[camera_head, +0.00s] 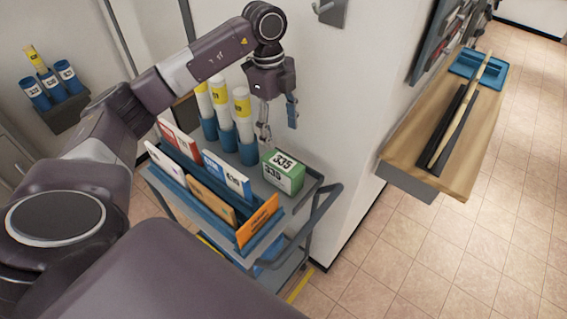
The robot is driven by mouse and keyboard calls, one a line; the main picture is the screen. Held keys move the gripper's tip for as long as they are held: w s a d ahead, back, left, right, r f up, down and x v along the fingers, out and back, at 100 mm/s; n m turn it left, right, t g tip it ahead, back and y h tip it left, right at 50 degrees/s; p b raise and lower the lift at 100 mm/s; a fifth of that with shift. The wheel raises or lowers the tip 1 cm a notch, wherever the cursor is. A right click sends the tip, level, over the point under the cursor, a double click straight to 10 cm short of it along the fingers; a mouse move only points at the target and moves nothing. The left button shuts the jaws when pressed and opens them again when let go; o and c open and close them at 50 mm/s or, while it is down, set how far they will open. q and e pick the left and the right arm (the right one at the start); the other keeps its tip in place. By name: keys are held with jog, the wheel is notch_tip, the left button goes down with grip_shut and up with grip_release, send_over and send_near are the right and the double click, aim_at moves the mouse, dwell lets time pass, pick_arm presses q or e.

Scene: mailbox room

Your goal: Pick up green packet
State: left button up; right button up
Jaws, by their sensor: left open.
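The green packet (283,172) is a small box with a white label reading 335. It sits on the top shelf of a grey and blue cart (314,183), at the shelf's right side. My left gripper (277,133) is open and empty, pointing down above the cart. It is slightly behind and above the packet, close to the white tubes, and apart from the packet. My right gripper is not in view.
White tubes with yellow labels (243,108) stand in blue holders behind the packet. A blue rack (220,222) of envelopes stands in front and to the left. A wall is close behind the cart. A wooden shelf (450,160) holds long rods at right.

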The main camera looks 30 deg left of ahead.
pick_arm(q)
jog(key=b, duration=0.6)
send_over(283, 163)
jog(key=f, duration=0.6)
jog(key=shift+a+f, duration=0.15)
jog(key=shift+a, duration=0.15)
jog(key=shift+f, duration=0.25)
jog(key=shift+s+d+f+p, duration=0.15)
jog(key=shift+f+p, duration=0.3)
jog(key=shift+f, duration=0.6)
jog(key=f, duration=0.3)
jog(key=shift+d+f+p, duration=0.25)
jog(key=shift+f+p, duration=0.05)
jog(key=shift+p, duration=0.05)
jog(key=shift+f, duration=0.55)
jog(key=f, duration=0.1)
jog(key=f+p, duration=0.1)
jog(key=f, duration=0.2)
jog(key=shift+w+d+f+p, duration=0.15)
jog(key=shift+w+f+p, duration=0.1)
jog(key=shift+f+p, duration=0.1)
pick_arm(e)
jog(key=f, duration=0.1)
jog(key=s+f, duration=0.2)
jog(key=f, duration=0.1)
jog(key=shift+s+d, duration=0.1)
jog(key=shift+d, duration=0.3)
pick_arm(q)
jog(key=shift+c, duration=1.1)
jog(key=c, duration=1.2)
